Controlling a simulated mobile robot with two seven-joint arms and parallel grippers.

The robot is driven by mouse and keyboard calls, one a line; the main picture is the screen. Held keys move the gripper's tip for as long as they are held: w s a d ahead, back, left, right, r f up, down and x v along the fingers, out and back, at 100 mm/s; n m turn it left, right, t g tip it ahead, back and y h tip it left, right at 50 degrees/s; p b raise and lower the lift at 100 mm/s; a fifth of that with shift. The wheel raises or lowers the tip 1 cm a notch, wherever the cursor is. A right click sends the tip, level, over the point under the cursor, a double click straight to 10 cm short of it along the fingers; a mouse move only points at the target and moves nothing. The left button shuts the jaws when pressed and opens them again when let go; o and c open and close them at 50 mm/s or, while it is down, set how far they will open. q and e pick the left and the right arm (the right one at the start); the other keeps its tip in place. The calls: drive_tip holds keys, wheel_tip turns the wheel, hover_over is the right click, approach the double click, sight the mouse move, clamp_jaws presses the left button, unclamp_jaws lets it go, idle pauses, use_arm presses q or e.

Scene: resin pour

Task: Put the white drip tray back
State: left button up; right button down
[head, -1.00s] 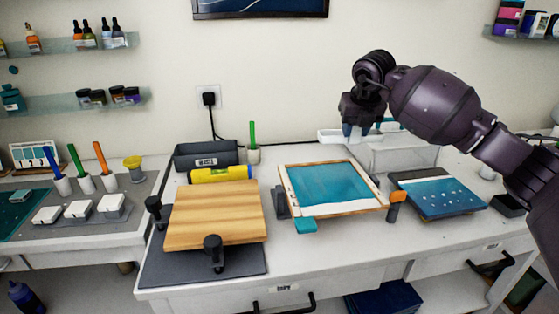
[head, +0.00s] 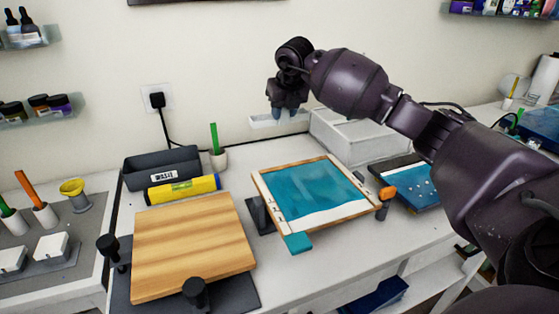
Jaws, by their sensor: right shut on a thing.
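The white drip tray (head: 262,122) is a shallow, narrow white piece near the back wall, left of a pale box. My right gripper (head: 287,116) points down over it with its fingers at the tray and is shut on it. The fingers hide part of the tray. Whether the tray touches the bench top cannot be told. My left gripper is not in view.
The pale box (head: 355,138) stands right of the tray. In front are a framed screen with teal (head: 312,187), a wooden board (head: 192,242) and a blue panel (head: 412,188).

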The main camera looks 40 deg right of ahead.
use_arm(q)
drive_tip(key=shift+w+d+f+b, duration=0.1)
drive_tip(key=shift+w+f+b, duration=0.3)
drive_tip(key=shift+b, duration=0.2)
use_arm(e)
drive_tip(key=shift+w+f, duration=0.15)
drive_tip(key=shift+f, duration=7.5)
drive_tip(key=shift+f, duration=0.1)
drive_tip(key=c, duration=0.8)
unclamp_jaws()
drive_tip(key=shift+f, duration=0.1)
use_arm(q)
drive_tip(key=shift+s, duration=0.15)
